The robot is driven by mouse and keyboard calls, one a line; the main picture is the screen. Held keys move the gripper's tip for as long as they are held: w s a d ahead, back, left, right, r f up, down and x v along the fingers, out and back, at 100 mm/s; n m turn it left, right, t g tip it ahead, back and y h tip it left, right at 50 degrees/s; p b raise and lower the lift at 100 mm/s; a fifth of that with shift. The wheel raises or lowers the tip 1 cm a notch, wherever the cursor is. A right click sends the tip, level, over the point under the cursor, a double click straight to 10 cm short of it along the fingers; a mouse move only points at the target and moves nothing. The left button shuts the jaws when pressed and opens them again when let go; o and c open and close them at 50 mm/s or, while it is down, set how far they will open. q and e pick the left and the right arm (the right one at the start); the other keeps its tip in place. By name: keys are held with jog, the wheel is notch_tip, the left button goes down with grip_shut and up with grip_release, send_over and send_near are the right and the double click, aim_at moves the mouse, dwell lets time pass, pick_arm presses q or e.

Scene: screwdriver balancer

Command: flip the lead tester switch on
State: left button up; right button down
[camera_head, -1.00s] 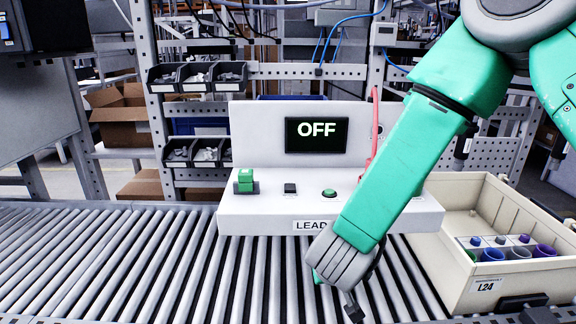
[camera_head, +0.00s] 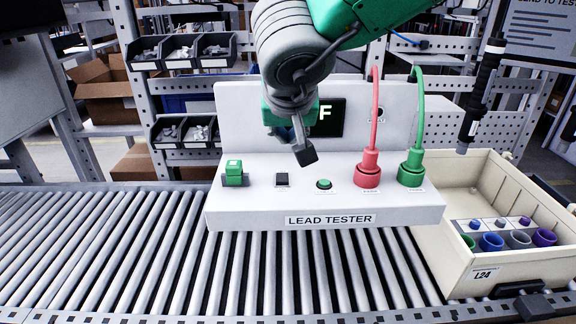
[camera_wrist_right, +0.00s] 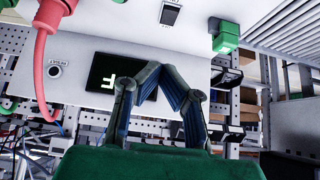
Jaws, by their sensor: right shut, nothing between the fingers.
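The white lead tester (camera_head: 420,212) stands on the roller conveyor. Its deck carries a small black rocker switch (camera_head: 282,180), a green block (camera_head: 233,173) left of it and a round green button (camera_head: 324,184) right of it. The switch also shows at the top of the right wrist view (camera_wrist_right: 170,14). The display (camera_head: 330,117) is mostly hidden by my arm; an "F" shows. My right gripper (camera_head: 305,154) is shut and empty, above the deck and behind the switch and button, apart from both. The right wrist view shows its fingertips together (camera_wrist_right: 161,72). My left gripper is not in view.
A red plug (camera_head: 367,170) and a green plug (camera_head: 411,168) with upright cables stand on the deck's right side. A beige bin (camera_head: 460,262) with coloured cups sits at the right. A black tool (camera_head: 484,95) hangs above it. The conveyor's left side is clear.

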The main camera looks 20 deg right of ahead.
jog(key=b, duration=0.1)
send_over(284, 178)
jog(key=s+a, duration=0.2)
jog(key=s, duration=0.1)
notch_tip(284, 178, down, 6)
jog(key=shift+r, duration=0.1)
jog(key=x, duration=0.3)
jog(key=shift+w+d, duration=0.15)
jog(key=shift+d, duration=0.2)
jog(key=f, duration=0.2)
jog(key=f+b, duration=0.1)
jog(key=shift+d, duration=0.25)
jog(key=shift+s+d+f, duration=0.1)
jog(key=shift+s+f, duration=0.2)
jog(key=shift+f, duration=0.1)
jog(key=shift+a, duration=0.55)
jog(key=shift+s+f+p, duration=0.1)
jog(key=shift+p, duration=0.2)
jog(key=shift+d+f, duration=0.15)
jog(key=shift+d, duration=0.25)
jog(key=shift+a+r+p, duration=0.3)
jog(key=shift+r+p, duration=0.6)
jog(key=shift+p, duration=0.25)
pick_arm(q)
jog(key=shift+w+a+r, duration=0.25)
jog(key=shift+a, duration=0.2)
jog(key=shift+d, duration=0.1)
pick_arm(e)
jog(key=shift+d+f, duration=0.1)
jog(key=shift+d, duration=0.05)
